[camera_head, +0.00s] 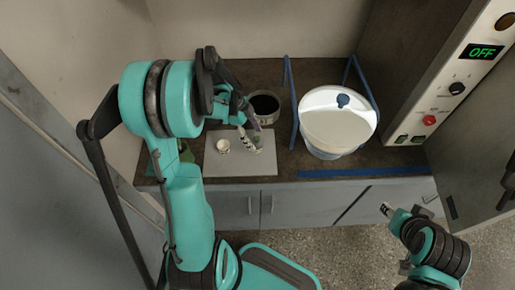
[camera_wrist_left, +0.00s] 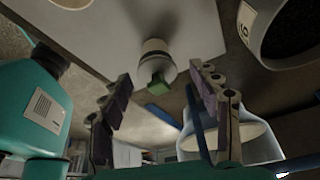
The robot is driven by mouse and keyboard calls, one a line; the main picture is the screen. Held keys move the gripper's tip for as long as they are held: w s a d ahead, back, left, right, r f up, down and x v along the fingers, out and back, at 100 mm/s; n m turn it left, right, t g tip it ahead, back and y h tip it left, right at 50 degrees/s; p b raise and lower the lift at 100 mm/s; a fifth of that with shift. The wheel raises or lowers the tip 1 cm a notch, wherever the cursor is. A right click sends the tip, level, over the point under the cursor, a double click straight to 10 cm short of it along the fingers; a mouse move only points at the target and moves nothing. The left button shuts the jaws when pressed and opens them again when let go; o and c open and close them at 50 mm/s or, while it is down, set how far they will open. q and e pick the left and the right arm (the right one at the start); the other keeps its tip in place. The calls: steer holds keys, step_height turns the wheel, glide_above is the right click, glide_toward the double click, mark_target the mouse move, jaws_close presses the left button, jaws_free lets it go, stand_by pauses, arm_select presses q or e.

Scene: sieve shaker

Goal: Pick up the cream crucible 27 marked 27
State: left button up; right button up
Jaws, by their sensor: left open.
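Two small cream crucibles stand on a pale board (camera_head: 215,168) in the head view. One crucible (camera_head: 223,146) is at the left; the other (camera_head: 258,141) is at the right, close to my left gripper (camera_head: 247,138) and partly hidden by it. In the left wrist view, a cream crucible (camera_wrist_left: 155,46) with something green at it shows just beyond the open fingers of my left gripper (camera_wrist_left: 158,78), apart from them. Another cream rim (camera_wrist_left: 72,3) is cut off at the top edge. I cannot read the number 27 on either. My right gripper (camera_head: 387,210) is small, off the counter's front; its jaws are unclear.
A dark-filled pot (camera_head: 264,107) stands behind the board. A white lidded bucket (camera_head: 335,128) stands at the right between blue rails (camera_head: 291,100). A control panel reading OFF (camera_head: 482,51) is at the right.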

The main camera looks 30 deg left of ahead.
arm_select(q)
steer(key=b+x, duration=0.1)
steer(key=x, duration=0.3)
steer(key=shift+s, duration=0.15)
steer(key=shift+r, duration=0.1)
jaws_close()
